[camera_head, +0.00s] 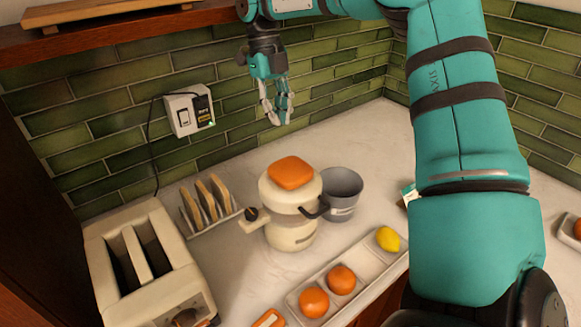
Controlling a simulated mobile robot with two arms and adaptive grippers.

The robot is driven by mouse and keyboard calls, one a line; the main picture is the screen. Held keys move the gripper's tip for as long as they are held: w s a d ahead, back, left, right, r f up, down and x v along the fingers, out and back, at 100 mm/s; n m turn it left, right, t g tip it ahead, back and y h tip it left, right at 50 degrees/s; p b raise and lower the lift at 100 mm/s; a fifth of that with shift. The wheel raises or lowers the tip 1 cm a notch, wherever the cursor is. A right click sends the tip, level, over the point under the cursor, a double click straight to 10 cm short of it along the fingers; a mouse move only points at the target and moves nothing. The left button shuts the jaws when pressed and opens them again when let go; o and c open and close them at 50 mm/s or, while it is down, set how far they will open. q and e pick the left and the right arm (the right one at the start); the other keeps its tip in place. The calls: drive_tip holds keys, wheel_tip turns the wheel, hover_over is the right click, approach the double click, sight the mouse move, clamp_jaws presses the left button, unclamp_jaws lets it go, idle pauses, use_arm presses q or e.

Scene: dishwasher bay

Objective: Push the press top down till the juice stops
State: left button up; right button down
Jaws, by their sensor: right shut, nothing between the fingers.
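The press (291,232) is a cream, rounded appliance standing upright on the counter in the head view. Its press top (290,173) is an orange square pad on the cream lid. A spout with a dark knob sticks out at its left, and a dark handle curves at its right. My right gripper (276,112) is shut and empty, hanging fingers down above and behind the press, apart from the top. I cannot see any juice. My left gripper is out of view.
A grey pot (344,198) stands close at the press's right. A toast rack (208,208) and a toaster (147,268) are at left. A white tray (333,296) with oranges and a lemon (388,239) lies in front. A wall socket (189,110) is behind.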

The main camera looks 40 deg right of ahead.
sight(289, 167)
drive_tip(key=s+f+p, duration=0.1)
drive_tip(key=s+f+t+p, duration=0.1)
drive_tip(key=s, duration=0.1)
drive_tip(key=shift+a+f+t+p, duration=0.1)
drive_tip(key=shift+a+t+p, duration=0.05)
drive_tip(key=shift+t+p, duration=0.2)
drive_tip(key=shift+w, duration=0.15)
drive_tip(key=shift+s+f+b, duration=0.25)
drive_tip(key=shift+f+b, duration=0.6)
drive_tip(key=shift+f, duration=0.9)
drive_tip(key=shift+s+f+b, duration=0.2)
drive_tip(key=shift+f+b, duration=0.6)
drive_tip(key=shift+f, duration=0.95)
